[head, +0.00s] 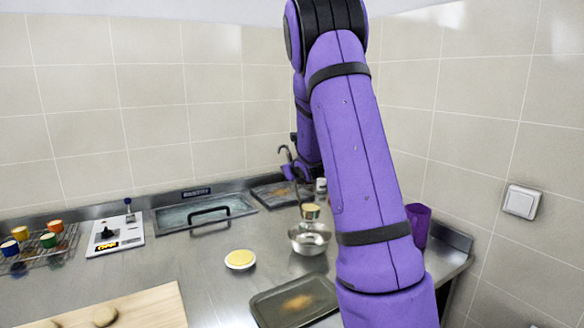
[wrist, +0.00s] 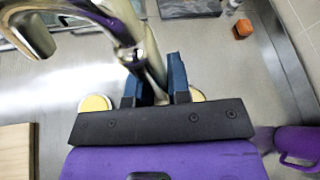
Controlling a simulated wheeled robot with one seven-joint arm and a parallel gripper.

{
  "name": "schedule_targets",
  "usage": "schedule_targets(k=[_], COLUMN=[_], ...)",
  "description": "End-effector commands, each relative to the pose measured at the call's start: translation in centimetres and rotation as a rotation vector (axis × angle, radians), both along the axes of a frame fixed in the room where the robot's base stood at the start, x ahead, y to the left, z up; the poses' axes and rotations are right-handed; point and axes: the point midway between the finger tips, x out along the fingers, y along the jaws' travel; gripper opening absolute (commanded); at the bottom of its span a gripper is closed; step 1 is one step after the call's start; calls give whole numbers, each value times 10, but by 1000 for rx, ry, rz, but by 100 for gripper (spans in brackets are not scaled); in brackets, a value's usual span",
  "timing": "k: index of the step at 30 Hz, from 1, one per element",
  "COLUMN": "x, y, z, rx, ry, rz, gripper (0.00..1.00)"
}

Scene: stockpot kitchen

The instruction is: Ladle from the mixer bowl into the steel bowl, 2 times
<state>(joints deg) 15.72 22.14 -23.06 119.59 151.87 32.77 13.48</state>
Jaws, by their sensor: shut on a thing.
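In the wrist view my gripper (wrist: 157,82) is shut on the metal handle of the ladle (wrist: 152,58). The ladle's hooked top (head: 284,151) shows left of my arm in the head view. A small round form with a pale yellow top (head: 310,211) is at the handle's lower end; I cannot tell surely whether it is the ladle's cup. The steel bowl (head: 309,241) stands just in front of it and looks empty. I cannot make out a mixer bowl; my arm covers part of the counter.
A round dish with yellow contents (head: 240,259) stands left of the steel bowl. A dark tray (head: 294,302) and wooden board (head: 125,310) lie in front. A sink (head: 205,213) is behind. A purple mug (head: 418,224) and an orange block (wrist: 242,28) are to the right.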

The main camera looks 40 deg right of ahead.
Motion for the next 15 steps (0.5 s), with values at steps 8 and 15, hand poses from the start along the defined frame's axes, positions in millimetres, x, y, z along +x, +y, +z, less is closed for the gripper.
schedule_targets(k=[8,15], x=[-4,-9], y=[-11,-26], z=[-4,1], rx=[46,134], ry=[-20,-51], rz=[-2,-3], gripper=[0,0])
